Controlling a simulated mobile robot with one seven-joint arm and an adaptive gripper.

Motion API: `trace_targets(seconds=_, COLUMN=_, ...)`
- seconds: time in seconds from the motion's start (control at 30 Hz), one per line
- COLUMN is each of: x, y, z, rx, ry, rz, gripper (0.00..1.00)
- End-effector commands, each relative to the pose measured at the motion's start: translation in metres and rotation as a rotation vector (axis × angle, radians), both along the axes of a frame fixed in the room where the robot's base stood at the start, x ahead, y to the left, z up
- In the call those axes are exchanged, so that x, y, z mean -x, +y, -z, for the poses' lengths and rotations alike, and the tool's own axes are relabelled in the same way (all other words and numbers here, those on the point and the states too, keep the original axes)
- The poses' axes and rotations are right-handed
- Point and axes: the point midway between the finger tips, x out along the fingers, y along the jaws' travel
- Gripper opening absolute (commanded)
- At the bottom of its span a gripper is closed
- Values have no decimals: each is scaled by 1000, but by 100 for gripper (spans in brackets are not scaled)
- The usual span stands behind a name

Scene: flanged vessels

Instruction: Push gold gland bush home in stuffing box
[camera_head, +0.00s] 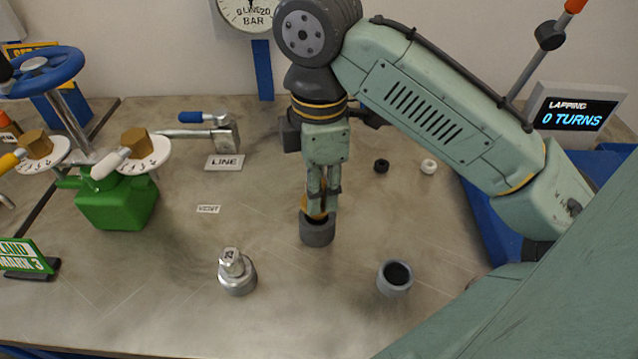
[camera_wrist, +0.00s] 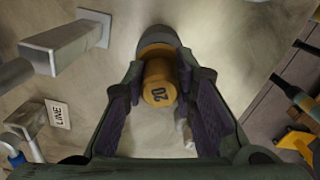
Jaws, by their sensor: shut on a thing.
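The gold gland bush (camera_wrist: 160,82), marked 20, sits between my gripper's fingers in the wrist view. In the head view the gold bush (camera_head: 314,211) shows just above the dark grey stuffing box (camera_head: 317,234), its lower end at or in the mouth. My gripper (camera_head: 320,205) points straight down over the box, shut on the bush. The rim of the stuffing box (camera_wrist: 158,32) shows behind the bush in the wrist view. How deep the bush sits is hidden by the fingers.
A silver fitting (camera_head: 237,272) stands front left, and an open grey cup (camera_head: 395,278) front right. A black ring (camera_head: 381,166) and a white ring (camera_head: 428,166) lie behind right. A green valve (camera_head: 117,203) stands at left. The bench between is mostly clear.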

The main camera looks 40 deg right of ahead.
Motion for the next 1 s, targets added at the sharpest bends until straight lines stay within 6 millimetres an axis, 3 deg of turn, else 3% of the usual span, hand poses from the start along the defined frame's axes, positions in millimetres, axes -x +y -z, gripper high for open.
trace_targets(seconds=0.97, x=0, y=0, z=29, rx=0, ry=0, rz=0, gripper=0)
trace_targets(seconds=1.0, x=0, y=0, z=29, rx=0, ry=0, rz=0, gripper=26)
